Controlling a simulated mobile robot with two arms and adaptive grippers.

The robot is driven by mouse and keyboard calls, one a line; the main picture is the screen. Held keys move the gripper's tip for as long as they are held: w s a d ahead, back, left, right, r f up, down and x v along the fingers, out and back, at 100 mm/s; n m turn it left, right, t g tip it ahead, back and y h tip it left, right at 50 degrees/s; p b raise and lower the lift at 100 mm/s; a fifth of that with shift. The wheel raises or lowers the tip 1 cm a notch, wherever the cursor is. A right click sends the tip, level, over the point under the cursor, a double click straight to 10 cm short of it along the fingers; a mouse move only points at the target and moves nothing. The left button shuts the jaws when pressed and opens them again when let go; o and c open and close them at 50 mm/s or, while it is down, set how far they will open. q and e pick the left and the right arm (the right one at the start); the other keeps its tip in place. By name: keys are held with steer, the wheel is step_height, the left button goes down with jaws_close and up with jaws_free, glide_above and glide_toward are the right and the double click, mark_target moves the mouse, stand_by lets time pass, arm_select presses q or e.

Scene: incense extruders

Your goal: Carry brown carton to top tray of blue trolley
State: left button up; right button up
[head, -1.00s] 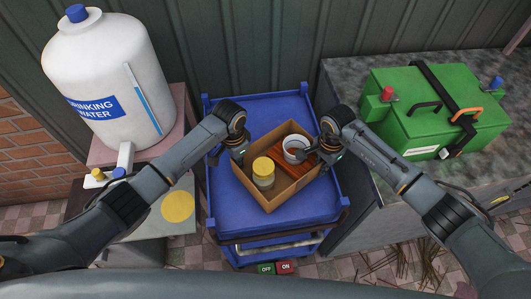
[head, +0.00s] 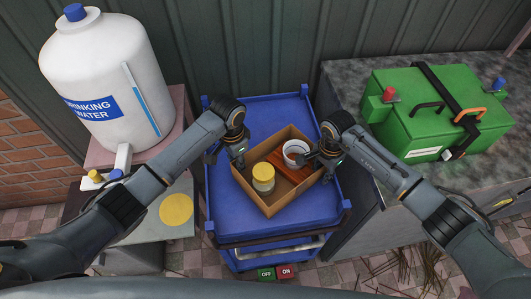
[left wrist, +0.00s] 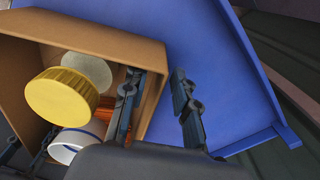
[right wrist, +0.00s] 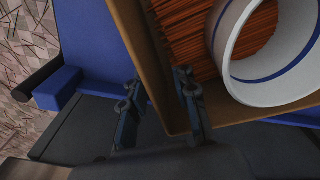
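The brown carton (head: 254,196) is open at the top and appears to rest on the blue trolley's (head: 232,219) top tray, turned at an angle. It holds a yellow-lidded jar (head: 263,177), a white cup (head: 296,153) and reddish-brown sticks (head: 291,166). My left gripper (head: 238,160) is at the carton's left corner; in the left wrist view its open fingers (left wrist: 156,105) stand either side of the carton wall (left wrist: 150,85), with a gap. My right gripper (head: 326,158) is at the right corner; its parted fingers (right wrist: 158,108) straddle the wall there.
A white water tank (head: 105,75) stands on a pink stand at left. A green case (head: 435,115) lies on the grey counter (head: 350,85) at right. OFF and ON blocks (head: 276,272) show at the front. The tray is bare around the carton.

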arm_select(q)
step_height(320, 180, up, 8)
steer(key=shift+r, duration=0.2)
arm_select(e)
step_height(320, 180, up, 12)
stand_by(0.4)
stand_by(0.4)
